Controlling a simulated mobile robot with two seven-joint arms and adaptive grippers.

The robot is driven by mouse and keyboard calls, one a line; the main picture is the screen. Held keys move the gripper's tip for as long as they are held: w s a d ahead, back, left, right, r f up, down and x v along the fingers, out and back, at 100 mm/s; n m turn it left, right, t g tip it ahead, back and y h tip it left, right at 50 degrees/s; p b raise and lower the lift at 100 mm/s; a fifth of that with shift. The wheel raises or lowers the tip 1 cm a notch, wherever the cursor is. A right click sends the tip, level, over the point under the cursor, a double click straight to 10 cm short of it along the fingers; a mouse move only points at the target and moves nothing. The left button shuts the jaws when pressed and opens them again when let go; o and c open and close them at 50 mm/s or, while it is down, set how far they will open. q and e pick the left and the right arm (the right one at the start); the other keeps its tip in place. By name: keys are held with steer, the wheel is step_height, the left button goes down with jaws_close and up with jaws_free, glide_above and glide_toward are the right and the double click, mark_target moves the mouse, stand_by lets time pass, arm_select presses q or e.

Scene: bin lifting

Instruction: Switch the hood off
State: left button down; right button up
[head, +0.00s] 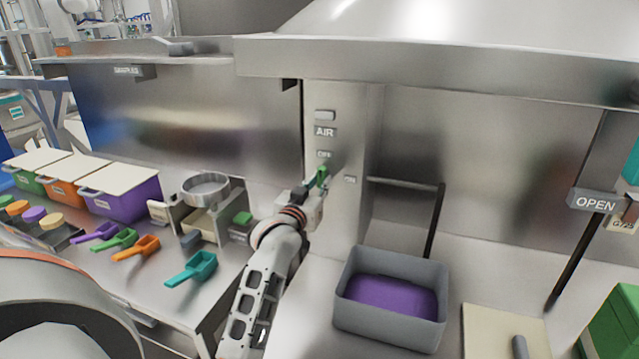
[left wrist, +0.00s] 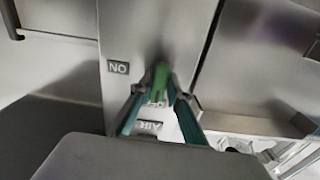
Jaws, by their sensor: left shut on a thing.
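The hood's control panel (head: 345,125) is a steel column with an AIR label (head: 325,131), an OFF label (head: 323,154) below it and an ON label (head: 350,179) lower right. My left gripper (head: 318,180) is at this panel, just below the OFF label. In the left wrist view the gripper (left wrist: 158,95) is shut on a green switch handle (left wrist: 160,78), with teal fingers on both sides. There the ON label (left wrist: 118,67) shows upside down to the left and the AIR label (left wrist: 150,126) below. The handle's exact setting cannot be told. My right gripper is not in view.
A grey bin (head: 392,325) with purple contents stands on the bench right of my arm. Colored scoops (head: 190,270), lidded bins (head: 120,197) and a round sieve (head: 205,185) are on the left bench. The steel hood (head: 440,55) overhangs above.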

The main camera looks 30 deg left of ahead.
arm_select(q)
steer(key=shift+n, duration=0.3)
steer(key=c, duration=1.9)
jaws_free()
steer(key=shift+s, duration=0.1)
steer(key=v, duration=1.1)
steer(key=shift+s, duration=0.35)
steer(key=shift+f, duration=0.1)
